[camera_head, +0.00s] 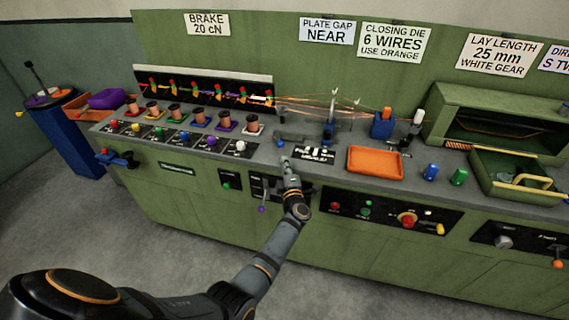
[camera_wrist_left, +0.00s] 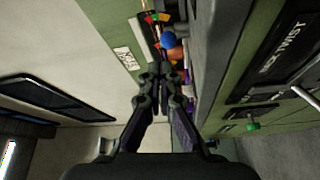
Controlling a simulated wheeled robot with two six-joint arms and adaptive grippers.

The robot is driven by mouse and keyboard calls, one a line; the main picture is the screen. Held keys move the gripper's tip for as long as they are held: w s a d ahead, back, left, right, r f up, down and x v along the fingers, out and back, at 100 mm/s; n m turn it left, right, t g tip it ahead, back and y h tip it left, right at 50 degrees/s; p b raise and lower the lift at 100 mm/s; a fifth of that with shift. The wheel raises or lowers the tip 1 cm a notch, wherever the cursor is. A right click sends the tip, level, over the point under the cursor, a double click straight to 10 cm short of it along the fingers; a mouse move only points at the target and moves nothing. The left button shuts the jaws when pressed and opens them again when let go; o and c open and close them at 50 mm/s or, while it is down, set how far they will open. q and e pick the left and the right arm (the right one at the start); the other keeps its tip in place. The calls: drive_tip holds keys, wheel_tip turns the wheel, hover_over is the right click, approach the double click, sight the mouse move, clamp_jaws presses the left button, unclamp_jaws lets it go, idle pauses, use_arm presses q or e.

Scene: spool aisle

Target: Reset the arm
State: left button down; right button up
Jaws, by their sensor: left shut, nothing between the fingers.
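My left arm reaches in from the lower left in the head view. Its gripper (camera_head: 286,164) is at the front edge of the green bench, beside a black label plate (camera_head: 314,155). In the left wrist view the two dark fingers of my left gripper (camera_wrist_left: 158,78) meet at their tips, with nothing held between them. A blue knob (camera_wrist_left: 168,40) shows just beyond the fingertips in that view. I cannot tell whether the gripper touches the bench. My right gripper is in neither view.
Several copper spools (camera_head: 174,110) stand at the bench's left. An orange tray (camera_head: 375,162), a blue cylinder (camera_head: 431,172) and a green cylinder (camera_head: 459,176) are to the right. A control panel (camera_head: 390,214) with knobs is on the bench front.

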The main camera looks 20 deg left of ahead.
use_arm(q)
drive_tip(key=s+d+f+m+g+h, duration=0.25)
drive_tip(key=s+f+m, duration=0.35)
drive_tip(key=f, duration=0.5)
drive_tip(key=s+d+f+m+g+h, duration=0.1)
drive_tip(key=s+f+m+h, duration=0.3)
drive_tip(key=s+f, duration=0.45)
drive_tip(key=s+d+f+m+g+h, duration=0.1)
drive_tip(key=s+f+m+h, duration=0.3)
drive_tip(key=f, duration=0.9)
drive_tip(key=s+a+f+m+g, duration=0.1)
drive_tip(key=s+f+m+g, duration=0.2)
drive_tip(key=s, duration=1)
drive_tip(key=s+a+f+m+g, duration=0.2)
drive_tip(key=s+f, duration=0.5)
drive_tip(key=s, duration=0.6)
drive_tip(key=s+a+f+m+g+y, duration=0.1)
drive_tip(key=s+f+m+g, duration=0.3)
drive_tip(key=s, duration=0.9)
drive_tip(key=shift+s+a+f+g, duration=0.25)
drive_tip(key=shift+f+g, duration=0.3)
drive_tip(key=shift+f, duration=0.25)
